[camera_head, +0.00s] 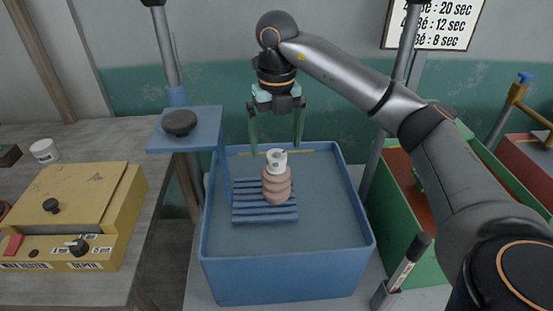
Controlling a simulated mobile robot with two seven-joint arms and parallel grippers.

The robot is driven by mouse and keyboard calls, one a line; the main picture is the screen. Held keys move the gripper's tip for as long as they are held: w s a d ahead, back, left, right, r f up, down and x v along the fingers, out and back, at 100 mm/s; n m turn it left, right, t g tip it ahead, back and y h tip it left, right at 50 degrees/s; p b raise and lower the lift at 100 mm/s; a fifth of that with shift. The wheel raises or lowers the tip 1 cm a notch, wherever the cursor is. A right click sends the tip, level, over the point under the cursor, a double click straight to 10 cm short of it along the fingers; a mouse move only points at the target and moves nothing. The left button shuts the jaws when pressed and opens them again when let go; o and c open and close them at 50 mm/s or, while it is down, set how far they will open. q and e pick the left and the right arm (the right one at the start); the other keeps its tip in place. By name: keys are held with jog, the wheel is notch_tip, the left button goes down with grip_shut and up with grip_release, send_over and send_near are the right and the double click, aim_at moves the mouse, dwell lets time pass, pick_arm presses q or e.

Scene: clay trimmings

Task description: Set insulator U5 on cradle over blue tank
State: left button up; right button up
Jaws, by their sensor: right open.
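A ribbed clay-coloured insulator (277,184) with a white top stands upright on the slatted blue cradle (252,215) over the blue tank (285,277). Small marks on its white top are too small to read surely. My right gripper (276,148) is open above and around the insulator's top, its fingers apart on either side. I cannot tell whether a finger touches it. My left gripper is not in view.
A blue stand (188,142) with a dark round lump (179,122) rises at the tank's left. A yellow box (72,210) and white cup (44,151) sit on the left bench. A green bin (408,214) stands right of the tank. A black-handled tool (405,263) stands at front right.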

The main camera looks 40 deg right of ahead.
jog(key=shift+r, duration=1.1)
